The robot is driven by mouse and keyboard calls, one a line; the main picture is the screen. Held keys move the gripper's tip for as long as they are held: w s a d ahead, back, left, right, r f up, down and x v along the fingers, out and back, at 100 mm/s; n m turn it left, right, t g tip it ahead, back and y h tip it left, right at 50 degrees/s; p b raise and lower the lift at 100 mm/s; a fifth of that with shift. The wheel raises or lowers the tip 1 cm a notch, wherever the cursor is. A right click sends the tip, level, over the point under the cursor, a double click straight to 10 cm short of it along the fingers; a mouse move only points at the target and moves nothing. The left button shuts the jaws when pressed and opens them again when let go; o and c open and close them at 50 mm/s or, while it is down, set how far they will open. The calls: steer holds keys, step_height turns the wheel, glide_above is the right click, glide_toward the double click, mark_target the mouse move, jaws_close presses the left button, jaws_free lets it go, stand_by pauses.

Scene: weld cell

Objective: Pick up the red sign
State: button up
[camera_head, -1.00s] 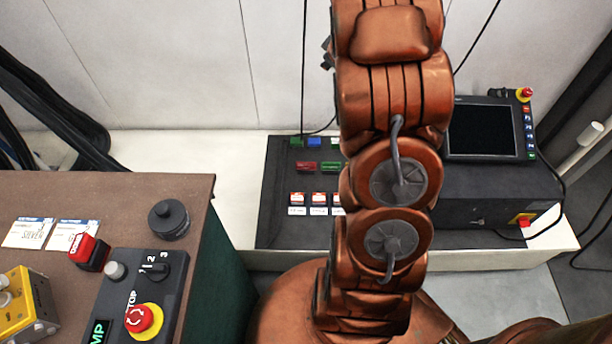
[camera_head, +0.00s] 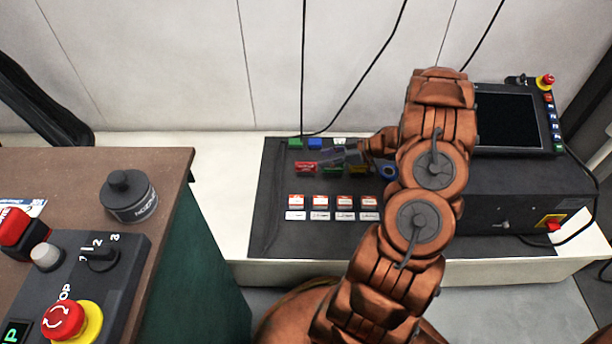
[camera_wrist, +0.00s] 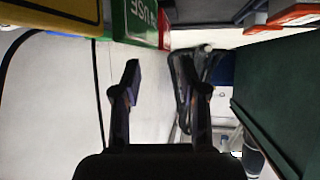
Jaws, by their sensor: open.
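The red sign (camera_head: 306,168) is a small red block with pale lettering on the dark mat, at the left end of a row. It shows partly in the wrist view (camera_wrist: 164,30), mostly hidden behind the green sign (camera_wrist: 137,20). My gripper (camera_head: 335,157) reaches leftward low over the mat, just right of the red sign and over the green sign. In the wrist view my gripper (camera_wrist: 162,74) is open, with nothing between its fingers. The yellow sign (camera_head: 358,169) is partly hidden by my arm.
Green (camera_head: 295,143) and blue (camera_head: 315,143) blocks stand behind the red sign. Several red-and-white signs (camera_head: 296,201) line the front of the mat (camera_head: 275,225). A dark console with a screen (camera_head: 507,120) stands right. A brown-topped bench (camera_head: 60,180) is at left.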

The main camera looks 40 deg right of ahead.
mark_target(309, 164)
steer(key=shift+s+a+f, duration=0.2)
steer(key=shift+f, duration=0.1)
steer(key=shift+w+a+f, duration=0.15)
steer(key=shift+a, duration=0.05)
steer(key=shift+a+r+b+x, duration=0.1)
steer(key=shift+b+x, duration=0.8)
steer(key=shift+x, duration=0.85)
steer(key=shift+a+r+b+x, duration=0.15)
steer(key=shift+b+x, duration=0.75)
steer(key=shift+x, duration=0.85)
steer(key=shift+c, duration=0.2)
jaws_close()
